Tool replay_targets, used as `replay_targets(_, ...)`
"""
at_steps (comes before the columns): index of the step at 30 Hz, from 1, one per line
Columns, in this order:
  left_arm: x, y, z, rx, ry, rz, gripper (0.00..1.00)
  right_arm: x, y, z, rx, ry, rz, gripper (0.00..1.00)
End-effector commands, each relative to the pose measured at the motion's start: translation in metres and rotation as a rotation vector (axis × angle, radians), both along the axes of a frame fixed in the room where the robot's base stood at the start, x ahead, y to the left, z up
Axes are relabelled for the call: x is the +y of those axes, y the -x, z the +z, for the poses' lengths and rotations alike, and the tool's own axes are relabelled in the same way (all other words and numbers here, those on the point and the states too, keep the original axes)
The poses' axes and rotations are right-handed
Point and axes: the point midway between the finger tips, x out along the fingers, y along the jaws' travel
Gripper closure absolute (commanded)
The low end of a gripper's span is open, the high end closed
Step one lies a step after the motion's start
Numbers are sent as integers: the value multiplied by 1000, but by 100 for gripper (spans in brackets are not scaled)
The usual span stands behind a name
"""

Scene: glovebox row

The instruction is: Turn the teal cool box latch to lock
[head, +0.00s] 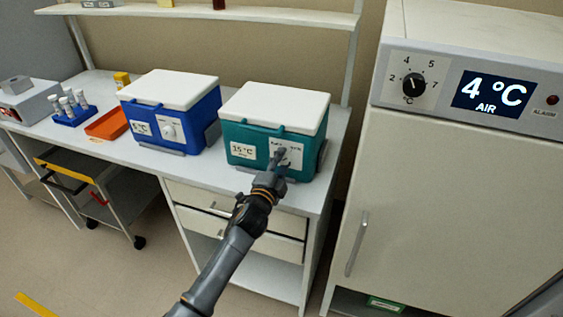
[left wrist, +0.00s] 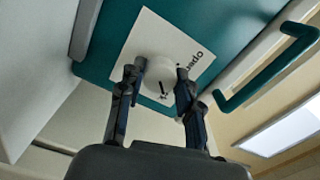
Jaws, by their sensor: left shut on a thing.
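The teal cool box (head: 246,133) with a white lid stands on the bench in the head view. Its front has a "15 °C" label and a white latch plate (head: 296,150). In the head view the gripper covers the knob. My right gripper is not in view.
A blue cool box (head: 155,120) with its own knob stands to the left. Further left are an orange tray (head: 107,124) and a blue tube rack (head: 73,117). A tall cabinet (head: 420,190) showing "4 °C" stands at the right. A cart (head: 95,185) is under the bench.

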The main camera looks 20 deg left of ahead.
Motion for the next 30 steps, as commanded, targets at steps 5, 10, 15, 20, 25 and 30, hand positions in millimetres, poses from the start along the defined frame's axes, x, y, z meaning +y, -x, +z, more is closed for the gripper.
replay_targets(5, 0, 0, 0, 0, -14, 0, 97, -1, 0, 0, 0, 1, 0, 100)
replay_targets(10, 0, 0, 0, 0, -15, 0, 97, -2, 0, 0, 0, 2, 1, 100)
replay_targets(15, 0, 0, 0, 0, -15, 0, 60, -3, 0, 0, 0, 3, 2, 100)
replay_targets(20, 0, 0, 0, 0, -14, 0, 43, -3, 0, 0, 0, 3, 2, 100)
replay_targets(25, 0, 0, 0, 1, -13, 0, 43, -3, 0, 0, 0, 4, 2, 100)
replay_targets(30, 1, 8, -2, 2, -13, 0, 43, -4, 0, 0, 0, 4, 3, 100)
